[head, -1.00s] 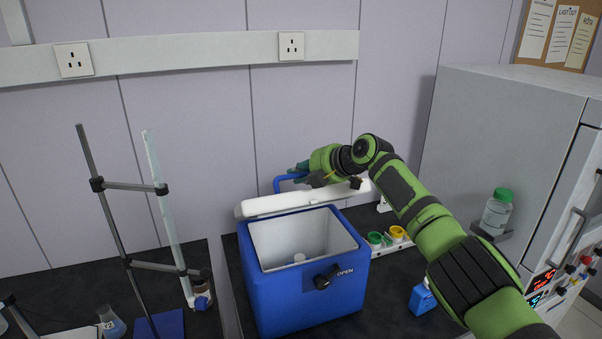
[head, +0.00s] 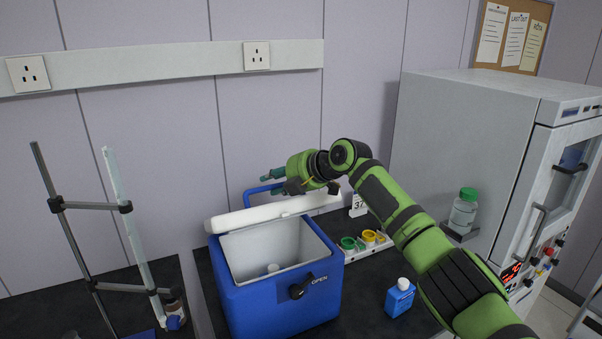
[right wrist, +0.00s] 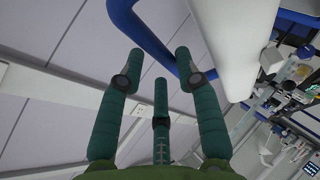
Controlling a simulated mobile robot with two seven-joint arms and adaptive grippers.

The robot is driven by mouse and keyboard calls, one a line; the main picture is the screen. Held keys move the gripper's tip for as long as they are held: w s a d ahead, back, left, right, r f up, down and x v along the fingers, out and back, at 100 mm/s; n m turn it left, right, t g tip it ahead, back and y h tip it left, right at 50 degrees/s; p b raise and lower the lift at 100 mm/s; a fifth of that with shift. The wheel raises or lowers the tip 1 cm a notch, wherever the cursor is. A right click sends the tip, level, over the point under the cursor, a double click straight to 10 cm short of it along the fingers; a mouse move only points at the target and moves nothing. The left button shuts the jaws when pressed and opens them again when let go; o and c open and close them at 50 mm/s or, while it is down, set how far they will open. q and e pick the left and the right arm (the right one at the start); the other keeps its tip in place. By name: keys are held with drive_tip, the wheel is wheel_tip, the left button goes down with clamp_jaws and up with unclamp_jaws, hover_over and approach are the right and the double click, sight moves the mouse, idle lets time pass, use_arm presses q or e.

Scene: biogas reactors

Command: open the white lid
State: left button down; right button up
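The white lid (head: 275,212) stands hinged up along the back edge of a blue cooler box (head: 268,312), seen nearly edge-on. A blue handle (head: 250,194) rises behind the lid. My right gripper (head: 270,182) is just above and behind the lid. In the right wrist view, its green fingers (right wrist: 158,75) are spread with nothing between them. The white lid (right wrist: 225,45) and blue handle (right wrist: 142,38) are beside the fingertips there. My left gripper is out of view.
A rack with green and yellow cups (head: 362,241) and a blue bottle (head: 399,297) are right of the box. A stand with a glass tube (head: 115,185) is at left. A grey cabinet (head: 455,140) stands at right, with a green-capped bottle (head: 463,212) on its side shelf.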

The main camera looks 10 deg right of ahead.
drive_tip(key=v, duration=0.9)
drive_tip(key=shift+s+r, duration=0.2)
drive_tip(key=shift+s, duration=0.05)
drive_tip(key=shift+f, duration=0.1)
